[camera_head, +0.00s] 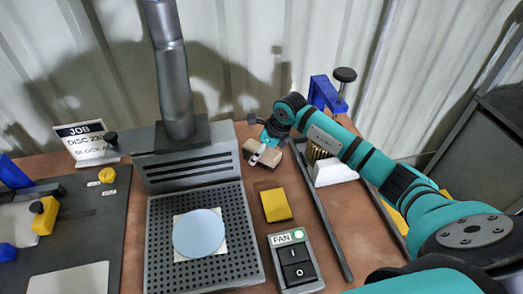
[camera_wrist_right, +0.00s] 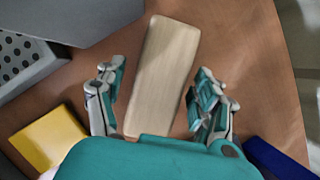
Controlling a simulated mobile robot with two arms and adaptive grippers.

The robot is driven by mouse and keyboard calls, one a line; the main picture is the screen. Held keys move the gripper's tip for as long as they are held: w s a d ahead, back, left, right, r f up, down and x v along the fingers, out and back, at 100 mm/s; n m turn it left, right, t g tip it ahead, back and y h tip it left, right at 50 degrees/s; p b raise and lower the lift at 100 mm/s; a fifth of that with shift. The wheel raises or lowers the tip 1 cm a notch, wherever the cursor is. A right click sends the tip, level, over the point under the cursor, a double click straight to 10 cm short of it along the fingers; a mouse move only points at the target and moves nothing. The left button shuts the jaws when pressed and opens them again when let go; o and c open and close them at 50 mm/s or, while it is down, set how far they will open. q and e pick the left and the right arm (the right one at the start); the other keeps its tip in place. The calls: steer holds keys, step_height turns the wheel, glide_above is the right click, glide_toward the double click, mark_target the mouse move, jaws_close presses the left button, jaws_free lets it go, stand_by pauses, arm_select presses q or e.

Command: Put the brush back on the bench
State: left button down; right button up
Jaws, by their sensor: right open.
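The brush shows as a pale wooden block (camera_wrist_right: 161,72) in the right wrist view, with its bristles hidden. In the head view the block (camera_head: 262,148) is at the back of the brown bench (camera_head: 258,236), right of the grey fume unit, partly covered by my gripper. It appears to rest on the bench. My right gripper (camera_wrist_right: 158,108) is open, with one finger on each side of the block's near end and visible gaps to both. It also shows from above in the head view (camera_head: 266,150). My left gripper is not in view.
A perforated grey tray (camera_head: 256,262) holds a light blue disc (camera_head: 199,234). A yellow block (camera_head: 276,205) and a FAN switch box (camera_head: 294,262) stand right of it. A white holder with a brown ribbed piece (camera_head: 333,172) and a blue clamp (camera_head: 322,95) are near my right arm.

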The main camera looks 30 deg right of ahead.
steer(key=b+v, duration=0.2)
steer(key=v, duration=1)
steer(key=shift+d, duration=0.1)
